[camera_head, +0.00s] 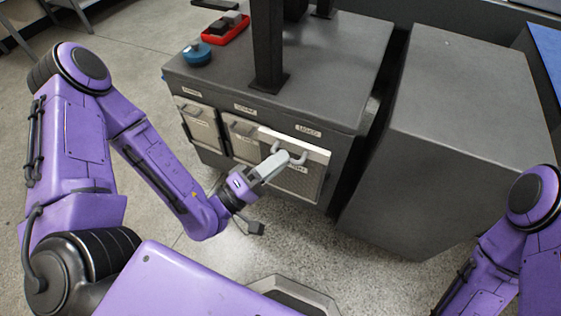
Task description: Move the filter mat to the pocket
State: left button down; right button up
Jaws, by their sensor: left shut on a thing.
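The filter mat (308,183), a flat grey mesh panel with a pale top edge, stands upright at the right part of the dark cabinet's front. My left gripper (291,155) is shut on it near its top edge. A label shows on the mat, partly hidden by the gripper. Behind and around the mat is the front pocket under the rightmost label (307,131). I cannot tell whether the mat sits inside that pocket or just in front of it. My right arm shows at the lower right; its gripper is out of view.
Two more pale panels, the left panel (200,124) and the middle panel (241,126), sit in the cabinet front. The cabinet top (335,60) bears a dark post, a blue round item (197,54) and a red tray (215,36). A grey block (455,110) stands to the right.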

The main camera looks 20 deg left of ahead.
aim_at(280, 148)
pick_arm(q)
jog(key=w+b, duration=0.1)
jog(key=w+f+b, duration=0.1)
jog(key=w, duration=0.1)
jog(key=shift+w+a+f, duration=0.1)
jog(key=shift+w+a, duration=0.05)
jog(key=shift+a, duration=0.05)
jog(key=w+b, duration=0.1)
jog(key=w, duration=0.2)
jog(key=shift+w, duration=0.4)
jog(key=w, duration=0.4)
jog(key=shift+w+d, duration=0.15)
jog(key=shift+w, duration=0.55)
dwell(0.5)
jog(key=shift+f, duration=0.15)
jog(key=shift+f+b, duration=0.95)
jog(key=shift+f, duration=0.05)
